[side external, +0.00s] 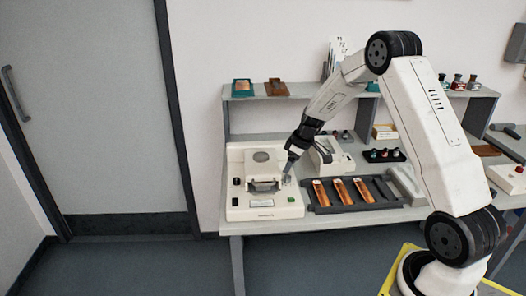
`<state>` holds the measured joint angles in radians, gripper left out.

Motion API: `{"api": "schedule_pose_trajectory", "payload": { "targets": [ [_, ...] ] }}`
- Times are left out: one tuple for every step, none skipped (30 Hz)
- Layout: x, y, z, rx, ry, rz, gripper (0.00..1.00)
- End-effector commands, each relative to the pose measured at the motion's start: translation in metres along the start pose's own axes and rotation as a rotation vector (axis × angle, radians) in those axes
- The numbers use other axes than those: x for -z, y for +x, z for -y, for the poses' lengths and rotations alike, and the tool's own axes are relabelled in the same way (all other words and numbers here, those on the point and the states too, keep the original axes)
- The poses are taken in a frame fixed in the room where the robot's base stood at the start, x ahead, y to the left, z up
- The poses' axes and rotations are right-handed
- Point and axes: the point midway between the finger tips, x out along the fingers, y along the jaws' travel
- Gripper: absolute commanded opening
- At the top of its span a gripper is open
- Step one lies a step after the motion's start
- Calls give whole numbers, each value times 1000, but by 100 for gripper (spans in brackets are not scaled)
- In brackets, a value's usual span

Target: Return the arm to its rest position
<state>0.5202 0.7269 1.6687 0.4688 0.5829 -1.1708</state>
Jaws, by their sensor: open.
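My arm reaches from its base at the lower right up and over to the bench. My gripper (288,170) points down at the right side of the white machine (264,207) on the left of the bench. The fingertips are small and dark here, close to the machine's top near its grey clamp-like part (264,185). I see nothing held between them. Whether the fingertips touch the machine cannot be told from this view.
A dark rack (315,209) with several copper-coloured slides stands right of the machine. A second white device (330,158) sits behind it. The raised shelf (300,90) holds a teal tray (242,88) and a brown tray (277,87). Small bottles (457,82) stand at the right. Floor in front is clear.

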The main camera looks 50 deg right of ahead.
Motion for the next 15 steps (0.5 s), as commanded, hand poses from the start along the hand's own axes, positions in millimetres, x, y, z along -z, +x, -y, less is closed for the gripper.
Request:
{"api": "schedule_pose_trajectory", "payload": {
  "targets": [
    [3, -6, 18, -1, 7, 11, 78],
    [3, -9, 28, -3, 16, 20, 78],
    [3, -14, 41, -6, 30, 29, 78],
    [3, -17, 51, -8, 38, 37, 78],
    [2, -20, 61, -11, 48, 44, 78],
    [1, -24, 74, -16, 61, 52, 78],
    [0, -28, 84, -19, 69, 58, 78],
    [-2, -30, 94, -22, 79, 65, 78],
    [-5, -35, 106, -27, 91, 71, 78],
    [-7, -38, 116, -31, 99, 76, 78],
    [-10, -41, 125, -36, 108, 80, 78],
    [-13, -45, 138, -40, 120, 85, 78],
    [-16, -48, 146, -45, 128, 88, 78],
    [-20, -51, 155, -49, 136, 91, 78],
    [-25, -54, 167, -55, 147, 94, 78]
  ]
}}
